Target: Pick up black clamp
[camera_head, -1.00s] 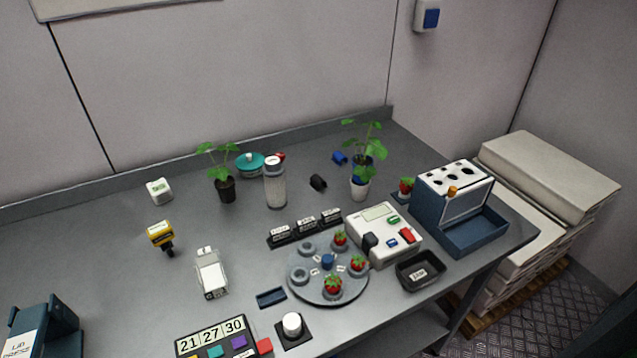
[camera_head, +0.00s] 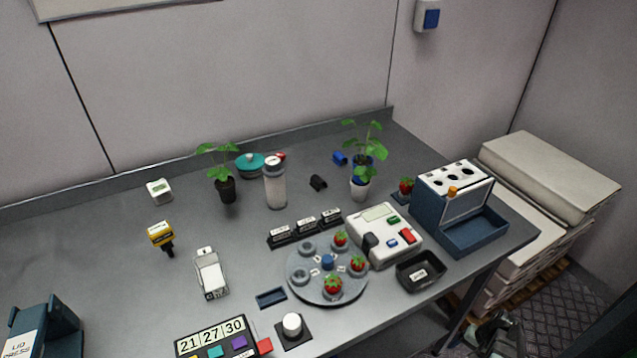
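A small black object (camera_head: 318,182), which looks like the black clamp, lies on the grey table toward the back. It is between the white-and-grey cylinder (camera_head: 275,184) and the potted plant in the white pot (camera_head: 360,188). Nothing touches it. Part of my arm with what looks like my gripper (camera_head: 492,338) shows at the bottom right, beyond the table's right edge and low in the picture. It is far from the black object. Its fingers are too dark and small to read.
A second plant (camera_head: 226,188) stands left. The table's left middle is fairly open.

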